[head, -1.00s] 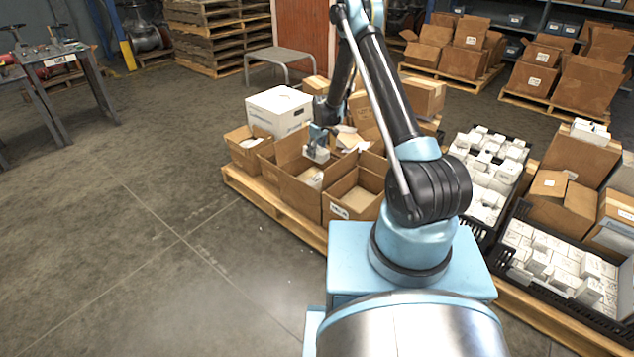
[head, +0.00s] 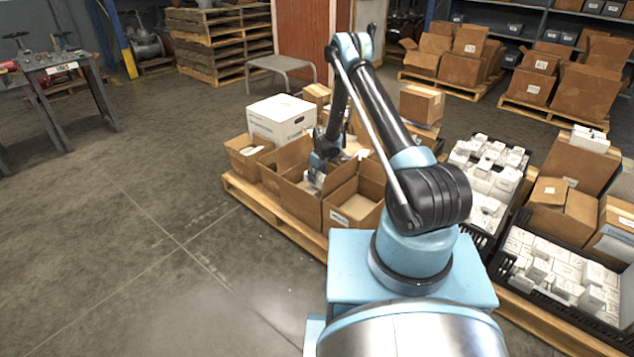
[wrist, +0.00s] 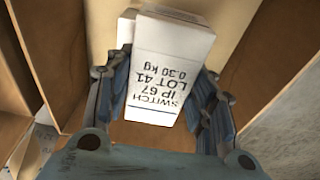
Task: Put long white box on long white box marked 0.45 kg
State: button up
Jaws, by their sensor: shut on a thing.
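My gripper (wrist: 163,85) is shut on a white box (wrist: 168,75) printed "SWITCH IP 67 LOT 41 0.30 kg", with a finger on each side. In the head view, my gripper (head: 317,176) reaches down into an open brown carton (head: 284,188) on the pallet, and its lower end is partly hidden by the carton wall. A pale piece (wrist: 125,28) shows just behind the held box in the wrist view; I cannot tell whether it is another box. No 0.45 kg marking is readable.
Brown carton walls (wrist: 22,60) stand close around the gripper. Another open carton (head: 355,205) is to the right, a small one (head: 246,158) and a large white box (head: 281,118) to the left and behind. Black crates (head: 505,262) of white boxes are farther right.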

jog(key=shift+f, duration=1.15)
jog(key=o, duration=1.3)
